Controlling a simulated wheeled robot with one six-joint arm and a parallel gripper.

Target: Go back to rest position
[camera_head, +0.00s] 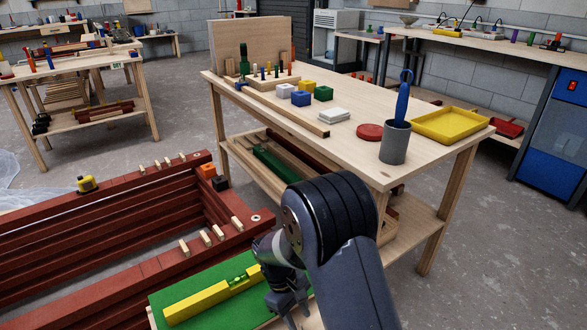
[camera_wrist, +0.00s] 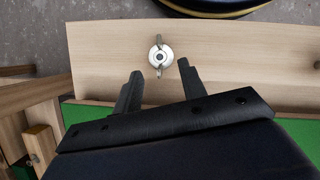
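My gripper (camera_head: 289,302) hangs low at the bottom middle of the head view, beside a green-topped board (camera_head: 240,266) with a yellow spirit level (camera_head: 212,299) on it. The wrist view shows my gripper (camera_wrist: 158,80) with its two dark fingers spread apart and nothing held between them. A round metal washer with a wing nut (camera_wrist: 160,57) sits on a pale wooden board (camera_wrist: 100,48) just beyond the fingertips. My arm is bent and extended forward, and it hides part of the bench's lower shelf.
Dark red battens (camera_head: 100,240) lie stacked at left. A wooden workbench (camera_head: 350,160) stands beyond my arm, holding coloured blocks, a grey cup (camera_head: 394,146) with a blue tool, and a yellow tray (camera_head: 449,124). Floor is clear at right (camera_head: 500,250).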

